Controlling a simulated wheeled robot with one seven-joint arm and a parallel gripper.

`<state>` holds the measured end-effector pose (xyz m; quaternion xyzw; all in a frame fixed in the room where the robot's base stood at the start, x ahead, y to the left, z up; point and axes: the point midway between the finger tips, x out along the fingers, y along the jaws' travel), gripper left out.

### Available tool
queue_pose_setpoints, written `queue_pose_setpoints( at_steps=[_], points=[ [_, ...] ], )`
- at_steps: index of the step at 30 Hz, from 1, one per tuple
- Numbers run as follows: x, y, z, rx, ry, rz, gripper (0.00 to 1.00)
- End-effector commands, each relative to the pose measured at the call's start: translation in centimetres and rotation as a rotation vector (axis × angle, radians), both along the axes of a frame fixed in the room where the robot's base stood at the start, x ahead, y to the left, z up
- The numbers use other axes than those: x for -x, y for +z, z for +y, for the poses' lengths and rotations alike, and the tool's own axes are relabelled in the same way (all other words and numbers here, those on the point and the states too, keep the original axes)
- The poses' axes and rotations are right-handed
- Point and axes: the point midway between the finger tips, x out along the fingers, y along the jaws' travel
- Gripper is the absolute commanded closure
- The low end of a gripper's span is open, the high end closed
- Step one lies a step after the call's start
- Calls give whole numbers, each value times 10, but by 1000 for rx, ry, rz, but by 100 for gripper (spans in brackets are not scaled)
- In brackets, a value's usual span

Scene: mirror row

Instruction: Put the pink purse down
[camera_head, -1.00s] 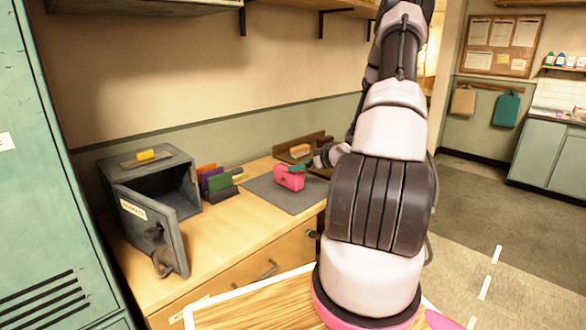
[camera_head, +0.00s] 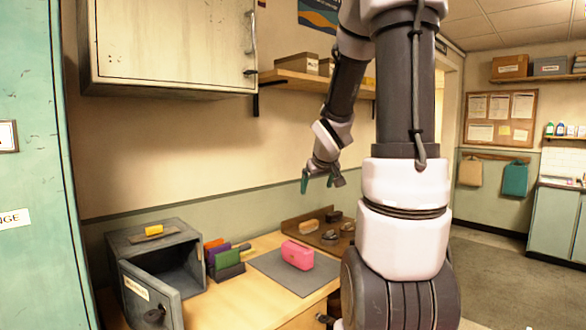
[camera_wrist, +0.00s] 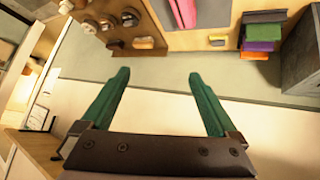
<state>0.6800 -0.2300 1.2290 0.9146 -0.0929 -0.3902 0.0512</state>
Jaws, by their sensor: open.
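The pink purse (camera_head: 298,255) rests on the grey mat (camera_head: 268,264) on the wooden desk. My gripper (camera_head: 318,182) is raised well above the desk, apart from the purse, near the wall under the shelf. In the wrist view my gripper (camera_wrist: 158,74) has its two green fingers spread wide with nothing between them. The pink purse (camera_wrist: 185,10) also shows at the top edge of the wrist view, partly cut off.
A grey open-doored box (camera_head: 157,255) stands left on the desk, beside coloured upright folders (camera_head: 222,258). A brown tray (camera_head: 318,232) with several small items lies behind the mat. A wall cabinet (camera_head: 170,45) and a shelf (camera_head: 315,82) hang above.

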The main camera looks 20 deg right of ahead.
Motion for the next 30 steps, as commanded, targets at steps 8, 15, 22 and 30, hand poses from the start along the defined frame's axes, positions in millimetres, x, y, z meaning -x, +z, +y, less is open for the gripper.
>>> queue_pose_setpoints(
  at_steps=[8, 15, 22, 30],
  points=[
    [109, 75, 93, -256, -131, 33, 5],
    [191, 95, 158, -504, -113, 105, 5],
    [213, 98, 174, -570, -96, 136, 5],
    [212, 98, 173, -569, -97, 135, 5]
  ],
)
